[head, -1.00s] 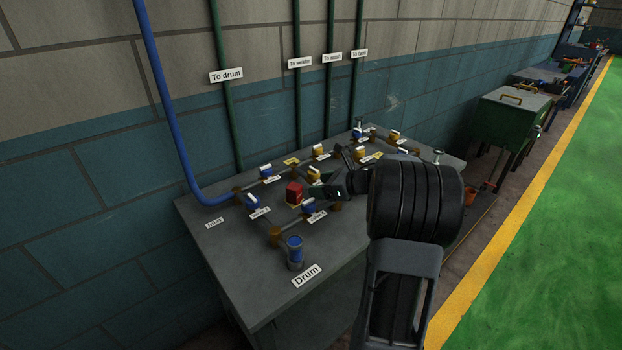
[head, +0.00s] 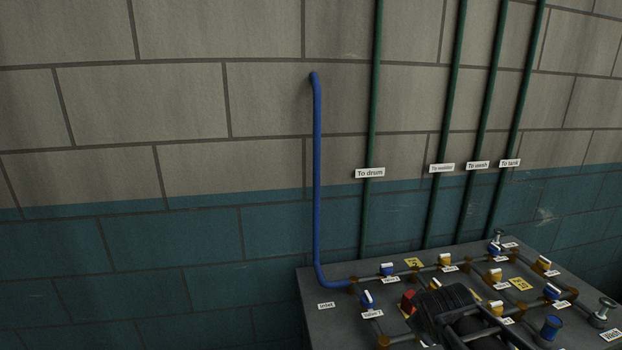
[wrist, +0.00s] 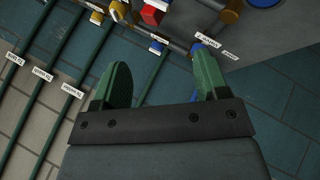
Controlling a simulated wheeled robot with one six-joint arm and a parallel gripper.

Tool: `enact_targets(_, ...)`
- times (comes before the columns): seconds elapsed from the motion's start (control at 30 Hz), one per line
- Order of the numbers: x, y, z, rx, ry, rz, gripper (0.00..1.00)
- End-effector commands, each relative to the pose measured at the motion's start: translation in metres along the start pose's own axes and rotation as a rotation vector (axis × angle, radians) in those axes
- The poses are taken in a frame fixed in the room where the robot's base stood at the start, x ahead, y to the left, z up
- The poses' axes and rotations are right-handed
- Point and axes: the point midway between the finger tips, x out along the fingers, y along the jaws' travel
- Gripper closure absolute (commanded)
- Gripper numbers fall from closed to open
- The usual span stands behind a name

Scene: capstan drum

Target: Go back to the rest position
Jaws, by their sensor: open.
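My gripper (wrist: 162,78) shows in the wrist view with its two green fingers apart and nothing between them. Beyond the fingers, the wrist view shows valves, pipes and labels on the bench, with a red block (wrist: 153,13) at the top. In the head view, my dark arm (head: 455,308) lies in front of the bench and hides part of its valves; the fingertips cannot be made out there. The bench (head: 318,285) stands against the wall at the lower right.
A blue pipe (head: 317,180) runs down the wall to the bench. Green pipes with labels such as "To drum" (head: 370,173) stand along the wall. Blue-handled (head: 387,270) and yellow-handled (head: 445,259) valves sit on the bench. A blue cylinder (head: 551,327) stands near the front.

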Motion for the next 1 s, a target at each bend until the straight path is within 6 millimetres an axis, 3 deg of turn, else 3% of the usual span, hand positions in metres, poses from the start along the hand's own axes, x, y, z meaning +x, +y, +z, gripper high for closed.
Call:
enact_targets(0.03, -0.018, -0.020, 0.004, 0.131, -0.036, -0.076, 0.32)
enact_targets(0.1, -0.033, -0.047, 0.012, 0.293, -0.098, -0.170, 0.32)
enact_targets(0.3, -0.060, -0.093, 0.026, 0.538, -0.227, -0.327, 0.32)
enact_targets(1.0, -0.064, -0.098, 0.028, 0.565, -0.244, -0.345, 0.32)
